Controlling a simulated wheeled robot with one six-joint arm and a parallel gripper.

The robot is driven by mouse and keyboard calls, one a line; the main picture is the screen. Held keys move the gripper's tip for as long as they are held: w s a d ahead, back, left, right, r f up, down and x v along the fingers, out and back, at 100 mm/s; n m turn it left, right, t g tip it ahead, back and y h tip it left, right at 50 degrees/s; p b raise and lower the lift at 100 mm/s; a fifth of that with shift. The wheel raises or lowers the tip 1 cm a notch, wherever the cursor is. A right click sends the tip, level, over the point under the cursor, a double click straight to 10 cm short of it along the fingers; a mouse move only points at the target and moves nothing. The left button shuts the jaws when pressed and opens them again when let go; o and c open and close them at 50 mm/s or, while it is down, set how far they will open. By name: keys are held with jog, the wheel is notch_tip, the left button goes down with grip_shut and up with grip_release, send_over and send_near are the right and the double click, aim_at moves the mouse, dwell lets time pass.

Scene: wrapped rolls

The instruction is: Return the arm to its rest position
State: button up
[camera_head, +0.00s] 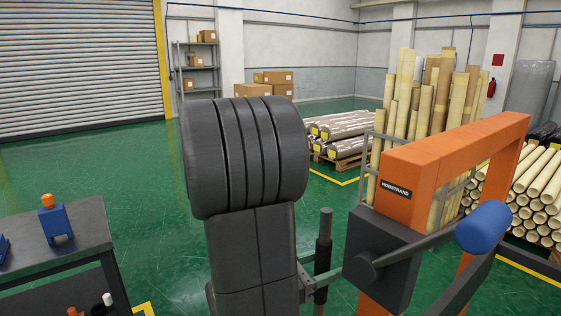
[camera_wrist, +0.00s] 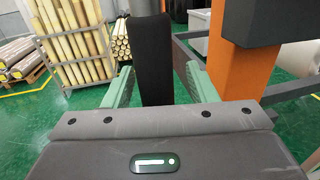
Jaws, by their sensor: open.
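My gripper (camera_wrist: 158,82) is open in the wrist view, its two green fingers spread apart. A dark upright post (camera_wrist: 153,45) shows between the fingers, and I cannot tell whether it touches either one. In the head view my gripper (camera_head: 319,268) is small and partly hidden behind my dark grey arm, which fills the middle of the picture. The dark post (camera_head: 324,240) shows there too, close to the left of the orange machine (camera_head: 440,155). The machine carries a crank with a blue knob (camera_head: 485,227).
A workbench (camera_head: 75,250) with a blue and orange item (camera_head: 55,219) stands at the left. Upright rolls in a rack (camera_head: 403,110), wrapped rolls on a pallet (camera_head: 345,128) and stacked tubes (camera_head: 537,195) lie beyond. Green floor (camera_head: 130,165) is clear between bench and arm.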

jog(key=shift+w+d, duration=0.25)
jog(key=shift+w, duration=0.25)
jog(key=shift+w+d, duration=0.2)
jog(key=shift+w, duration=0.25)
jog(key=shift+s, duration=0.1)
